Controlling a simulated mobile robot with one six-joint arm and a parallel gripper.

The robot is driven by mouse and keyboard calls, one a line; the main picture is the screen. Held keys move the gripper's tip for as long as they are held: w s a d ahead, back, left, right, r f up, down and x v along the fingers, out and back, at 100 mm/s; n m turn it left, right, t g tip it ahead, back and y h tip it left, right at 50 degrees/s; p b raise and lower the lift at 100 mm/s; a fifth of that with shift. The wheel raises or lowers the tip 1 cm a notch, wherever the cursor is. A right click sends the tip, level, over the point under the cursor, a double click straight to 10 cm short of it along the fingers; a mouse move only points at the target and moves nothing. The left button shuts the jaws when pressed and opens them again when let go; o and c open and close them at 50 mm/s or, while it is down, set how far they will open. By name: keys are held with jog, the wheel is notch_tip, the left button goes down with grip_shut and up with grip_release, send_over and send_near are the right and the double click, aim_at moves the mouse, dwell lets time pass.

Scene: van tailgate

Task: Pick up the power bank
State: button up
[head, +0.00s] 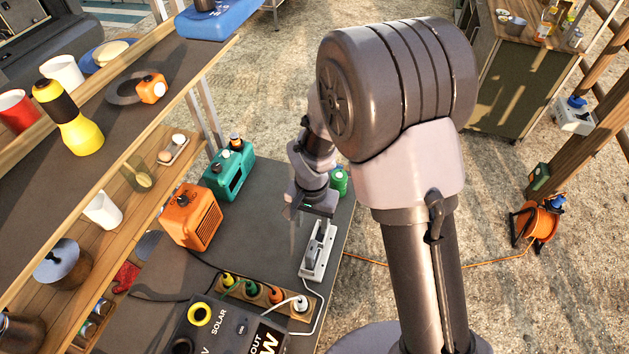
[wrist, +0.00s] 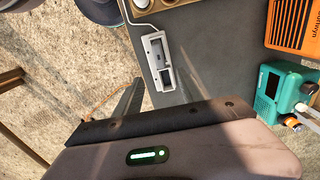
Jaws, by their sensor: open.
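A small pale grey tray (head: 306,272) stands on the dark counter near its right edge. It holds dark grey pieces (head: 318,243), one of which may be the power bank; I cannot tell which. In the wrist view the tray (wrist: 147,42) shows two compartments, with a dark piece (wrist: 156,51) in the upper one and another (wrist: 165,78) in the lower one. My gripper (head: 305,240) is open and points down above the tray, with nothing seen between its fingers. In the wrist view a finger (wrist: 127,102) shows left of the tray.
A wooden socket strip (head: 262,294) with several plugs and a black power station (head: 232,330) stand nearer. A white cable runs beside the tray. An orange box (head: 191,216), a teal radio (head: 229,171) and a green bottle (head: 339,181) stand around. Wooden shelves rise at left.

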aim_at(312, 248)
jog(key=f+b, duration=0.1)
jog(key=f, duration=0.3)
jog(key=f+b, duration=0.1)
jog(key=f, duration=0.4)
jog(key=f+b, duration=0.1)
jog(key=f, duration=0.3)
jog(key=shift+s+f, duration=0.15)
jog(key=shift+s, duration=0.15)
notch_tip(312, 248, down, 5)
jog(key=shift+a+b, duration=0.1)
jog(key=shift+b, duration=0.6)
grip_shut()
